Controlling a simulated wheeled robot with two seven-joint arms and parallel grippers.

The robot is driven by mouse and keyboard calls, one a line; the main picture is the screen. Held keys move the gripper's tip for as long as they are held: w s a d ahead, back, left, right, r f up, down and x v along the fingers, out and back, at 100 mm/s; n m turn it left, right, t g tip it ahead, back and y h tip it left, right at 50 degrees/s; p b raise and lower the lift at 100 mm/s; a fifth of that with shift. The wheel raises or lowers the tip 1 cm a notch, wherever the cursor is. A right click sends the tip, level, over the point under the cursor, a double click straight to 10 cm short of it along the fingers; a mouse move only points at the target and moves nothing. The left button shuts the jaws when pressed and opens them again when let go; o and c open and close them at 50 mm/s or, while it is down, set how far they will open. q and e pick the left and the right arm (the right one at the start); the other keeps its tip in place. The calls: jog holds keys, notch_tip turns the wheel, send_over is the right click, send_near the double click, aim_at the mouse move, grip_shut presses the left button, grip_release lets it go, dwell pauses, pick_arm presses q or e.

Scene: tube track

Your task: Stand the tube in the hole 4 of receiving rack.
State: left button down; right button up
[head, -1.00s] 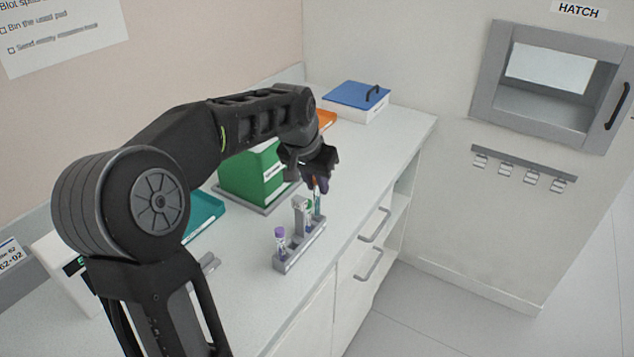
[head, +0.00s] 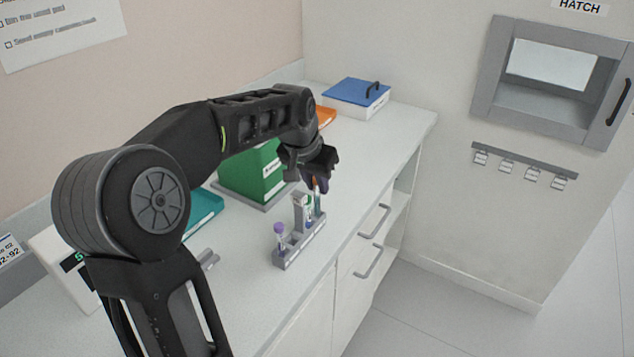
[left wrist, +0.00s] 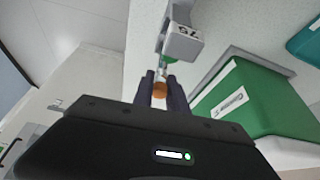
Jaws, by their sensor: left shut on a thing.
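The grey receiving rack (head: 290,258) stands on the counter, with a raised block near its far end. A purple-capped tube (head: 279,230) stands at its near end, and a green-capped tube (head: 308,203) stands by the raised block. My left gripper (head: 316,184) is shut on an orange-capped tube (head: 318,204), which hangs about upright over the rack's far end. I cannot tell whether its lower end is in a hole. In the left wrist view the orange cap (left wrist: 160,90) is between the fingers, with the rack (left wrist: 184,42) just beyond. My right gripper is out of view.
A green box (head: 250,175) stands behind the rack, with a teal tray (head: 204,211) to its left. A blue-lidded box (head: 357,97) and an orange item (head: 326,116) are at the far end. The counter's front edge lies just right of the rack.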

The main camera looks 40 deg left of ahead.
pick_arm(q)
jog(key=shift+f, duration=0.25)
jog(key=shift+f+b, duration=0.35)
jog(key=shift+b, duration=0.05)
jog(key=c, duration=1.3)
grip_release()
jog(key=shift+o, duration=0.2)
jog(key=v, duration=0.7)
jog(key=shift+r+b, duration=0.3)
jog(key=shift+r, duration=0.1)
jog(key=shift+s, duration=0.15)
